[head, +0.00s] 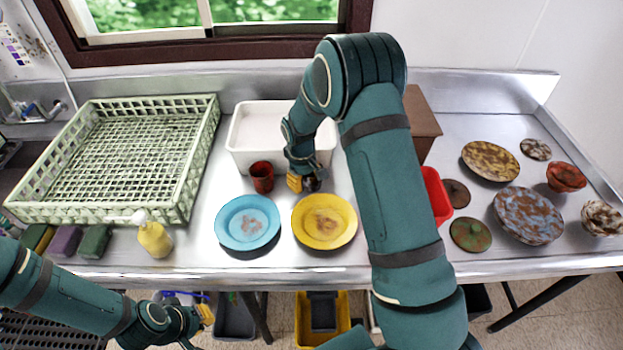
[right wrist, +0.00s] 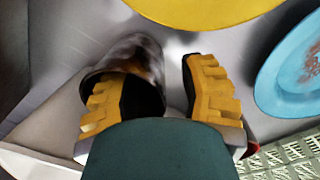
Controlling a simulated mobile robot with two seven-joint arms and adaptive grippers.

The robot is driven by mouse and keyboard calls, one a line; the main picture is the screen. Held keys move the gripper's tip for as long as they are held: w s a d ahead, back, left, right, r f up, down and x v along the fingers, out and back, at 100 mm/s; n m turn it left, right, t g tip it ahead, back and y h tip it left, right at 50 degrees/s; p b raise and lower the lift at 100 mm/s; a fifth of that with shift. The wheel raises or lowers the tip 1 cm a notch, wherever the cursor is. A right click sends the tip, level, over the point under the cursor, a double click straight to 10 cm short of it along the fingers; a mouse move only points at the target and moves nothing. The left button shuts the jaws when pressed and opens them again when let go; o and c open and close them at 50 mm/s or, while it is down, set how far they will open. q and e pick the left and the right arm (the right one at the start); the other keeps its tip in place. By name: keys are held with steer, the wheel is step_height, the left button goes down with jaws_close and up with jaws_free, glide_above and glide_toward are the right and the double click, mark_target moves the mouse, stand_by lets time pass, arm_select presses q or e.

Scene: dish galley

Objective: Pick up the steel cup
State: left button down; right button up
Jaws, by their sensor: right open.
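The steel cup (right wrist: 132,52) shows in the right wrist view as a dark, shiny, mottled cup, partly hidden behind one finger of my right gripper (right wrist: 163,85). That gripper is open, with the cup close to its left finger in that view and a gap to the other finger. I cannot tell whether they touch. In the head view my right gripper (head: 304,182) is low over the counter, and a small dark part of the cup (head: 313,184) shows beside it. My left gripper (head: 205,313) is low in front of the counter, away from the cup; its jaws are unclear.
A red cup (head: 262,178) stands left of my right gripper. A white basin (head: 250,130) is behind, with a blue plate (head: 232,232) and yellow plate (head: 345,228) in front. A green rack (head: 202,150) is left. Patterned dishes (head: 528,215) and a red container (head: 438,197) are right.

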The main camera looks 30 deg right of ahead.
jaws_close()
steer(key=shift+r, duration=0.1)
